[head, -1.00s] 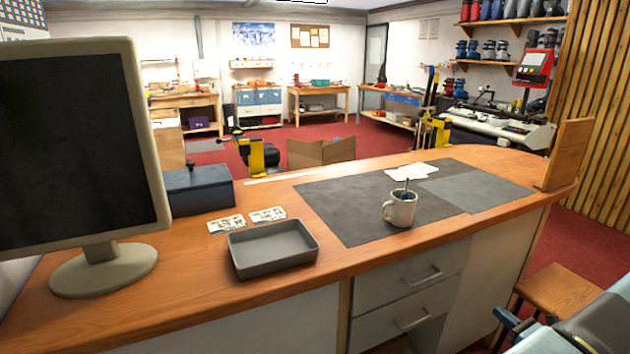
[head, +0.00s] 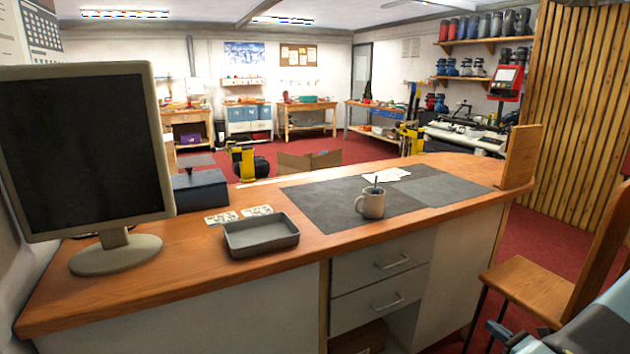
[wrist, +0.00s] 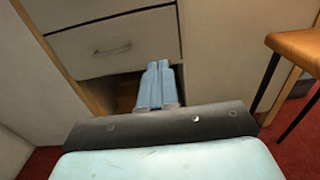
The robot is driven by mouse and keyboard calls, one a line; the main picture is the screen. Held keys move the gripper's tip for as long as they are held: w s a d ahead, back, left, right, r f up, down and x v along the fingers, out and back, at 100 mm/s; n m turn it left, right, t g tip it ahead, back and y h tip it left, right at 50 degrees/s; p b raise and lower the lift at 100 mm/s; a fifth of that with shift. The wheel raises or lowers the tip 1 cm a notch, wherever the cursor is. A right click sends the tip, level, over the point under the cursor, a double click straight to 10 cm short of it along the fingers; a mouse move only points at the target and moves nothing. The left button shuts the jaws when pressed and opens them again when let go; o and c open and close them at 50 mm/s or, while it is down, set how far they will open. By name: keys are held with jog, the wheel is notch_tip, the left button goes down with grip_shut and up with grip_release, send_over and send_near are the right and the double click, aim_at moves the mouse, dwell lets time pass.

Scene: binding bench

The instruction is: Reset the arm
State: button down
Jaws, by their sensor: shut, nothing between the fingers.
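My gripper (wrist: 157,68) shows in the wrist view with its two light-blue fingers together, shut and empty. It points toward the white drawer front (wrist: 112,45) of the counter, with a dark open space below the drawers behind the fingertips. In the head view, part of my blue-grey arm shows at the lower right corner, in front of the wooden chair. I cannot tell the gap between the fingertips and the counter.
A wooden chair (head: 530,294) stands close at the right. Red carpet (head: 545,240) lies between counter and slatted wall.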

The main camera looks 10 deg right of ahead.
jog(key=w+a+r+n+g+y, duration=0.35)
jog(key=a+r+n+g, duration=0.45)
jog(key=a+r, duration=0.45)
jog(key=w+a+r+n+g+y, duration=0.2)
jog(key=w+a+r+n+g, duration=0.25)
jog(key=a+r+n, duration=0.7)
jog(key=s+a+r+n+g+h, duration=0.2)
jog(key=s+a+r+n+h, duration=0.15)
jog(key=a+r, duration=0.35)
jog(key=s+a+r+n+g+h, duration=0.25)
jog(key=s+a+r, duration=0.25)
jog(key=a+r, duration=0.25)
jog(key=s+a+r+n+t+h, duration=0.4)
jog(key=s+r+n, duration=0.3)
jog(key=s, duration=0.5)
notch_tip(320, 180, up, 2)
jog(key=shift+s+a+t, duration=0.25)
jog(key=shift+s+t, duration=0.1)
jog(key=shift+t, duration=0.25)
jog(key=c, duration=1.9)
grip_release()
jog(key=shift+n, duration=0.25)
